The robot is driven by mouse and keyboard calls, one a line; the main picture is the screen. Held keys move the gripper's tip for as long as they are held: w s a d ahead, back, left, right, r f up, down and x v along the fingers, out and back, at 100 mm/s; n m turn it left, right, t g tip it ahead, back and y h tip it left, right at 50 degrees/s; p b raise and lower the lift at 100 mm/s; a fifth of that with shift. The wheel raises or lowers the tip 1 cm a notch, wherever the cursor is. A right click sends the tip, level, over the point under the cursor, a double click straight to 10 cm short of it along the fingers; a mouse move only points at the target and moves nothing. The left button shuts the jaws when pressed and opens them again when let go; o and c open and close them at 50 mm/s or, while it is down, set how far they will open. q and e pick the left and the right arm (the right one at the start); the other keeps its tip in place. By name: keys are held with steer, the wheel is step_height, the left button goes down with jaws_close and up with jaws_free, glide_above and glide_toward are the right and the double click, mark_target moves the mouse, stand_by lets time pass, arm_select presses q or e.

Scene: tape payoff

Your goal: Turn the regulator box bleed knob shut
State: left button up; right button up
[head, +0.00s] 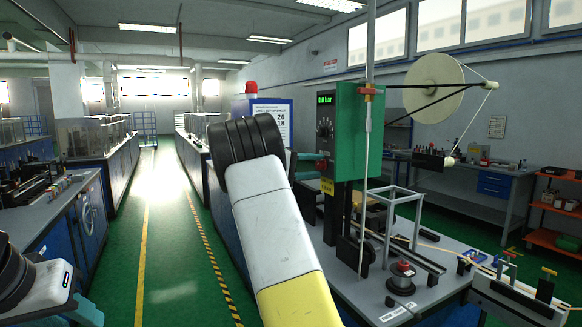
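The green regulator box (358,135) hangs on a post right of centre, its small green display reading what looks like 0.0 bar. A dark round dial (324,130) is on its left-hand face. Below the dial, a small red part (322,167) shows, which may be the bleed knob; it is partly hidden. My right gripper (311,157) is at that red part, mostly behind my own forearm; I cannot tell whether its fingers touch or hold it. My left arm shows at the lower left corner; its fingers are outside the picture.
A red-handled valve (371,91) sits on the pipe at the box's upper front. A cream tape reel (434,83) stands out to the right on an arm. Below is a grey machine table (440,262) with a wire frame and fittings. The green aisle at left is clear.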

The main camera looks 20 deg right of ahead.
stand_by(0.3)
steer(key=a, duration=0.7)
steer(key=shift+s+a+r, duration=0.25)
steer(key=shift+s+a, duration=0.05)
steer(key=shift+a, duration=0.05)
steer(key=s+f+y, duration=0.5)
steer(key=s, duration=0.3)
steer(key=s+f+y, duration=0.5)
steer(key=s, duration=0.2)
steer(key=s+a+t+y, duration=0.1)
steer(key=s+a+y, duration=0.2)
steer(key=s+a, duration=0.3)
steer(key=s+a+f+n+t+y, duration=0.1)
steer(key=s+a+t+y, duration=0.1)
steer(key=s+a, duration=0.5)
steer(key=s+a+t+y, duration=0.1)
steer(key=s+a+y, duration=0.3)
steer(key=s+a, duration=0.2)
steer(key=shift+s+a+f+n+t+y, duration=0.25)
steer(key=shift+s+f+n+t+y, duration=0.1)
steer(key=shift+s, duration=0.1)
